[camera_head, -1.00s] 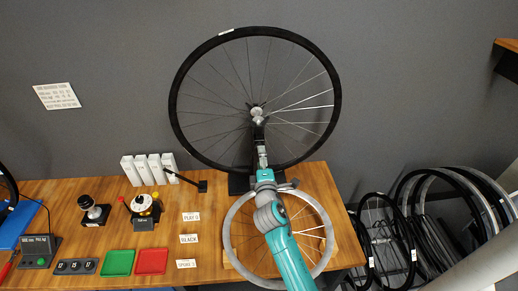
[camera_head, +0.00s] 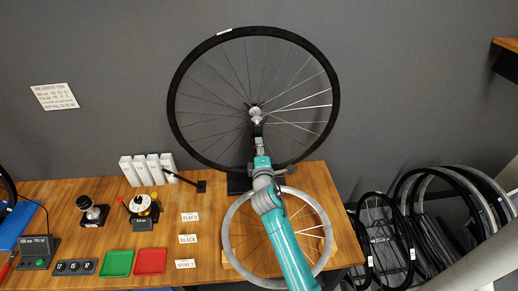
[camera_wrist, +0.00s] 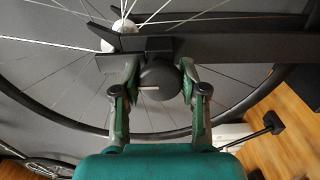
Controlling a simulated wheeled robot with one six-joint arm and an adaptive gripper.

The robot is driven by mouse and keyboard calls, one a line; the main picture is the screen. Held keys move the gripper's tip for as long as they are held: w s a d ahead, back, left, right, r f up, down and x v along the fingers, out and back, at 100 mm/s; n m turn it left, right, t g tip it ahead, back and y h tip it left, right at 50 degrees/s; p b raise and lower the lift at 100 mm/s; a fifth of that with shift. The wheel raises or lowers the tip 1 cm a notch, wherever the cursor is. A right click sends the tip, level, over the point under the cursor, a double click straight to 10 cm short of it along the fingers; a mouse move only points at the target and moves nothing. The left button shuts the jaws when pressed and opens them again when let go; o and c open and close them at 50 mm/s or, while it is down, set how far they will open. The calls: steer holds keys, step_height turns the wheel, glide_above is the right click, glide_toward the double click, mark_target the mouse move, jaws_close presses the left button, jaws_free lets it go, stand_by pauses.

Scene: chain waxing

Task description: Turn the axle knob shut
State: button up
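The axle knob (camera_wrist: 157,83) is a dark round knob with a pale line mark lying nearly level across its face in the wrist view. It sits under the dark arm of the stand (camera_wrist: 225,48), beside the wheel's hub (camera_wrist: 122,33). My gripper (camera_wrist: 160,80) has one finger on each side of the knob, with only thin gaps at its sides; I see no clear grip on it. In the head view my gripper (camera_head: 259,150) is just below the hub of the upright wheel (camera_head: 335,95); there the knob is hidden.
A silver rim (camera_head: 231,244) lies on the wooden bench (camera_head: 213,219) under my arm. Red (camera_head: 151,261) and green (camera_head: 117,263) trays and small tools stand to the left. More wheels (camera_head: 410,215) stand at the right. A black bracket (camera_wrist: 265,127) is at lower right in the wrist view.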

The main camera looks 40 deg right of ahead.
steer(key=shift+m, duration=0.8)
steer(key=o, duration=1.1)
steer(key=shift+o, duration=0.2)
steer(key=v, duration=1.2)
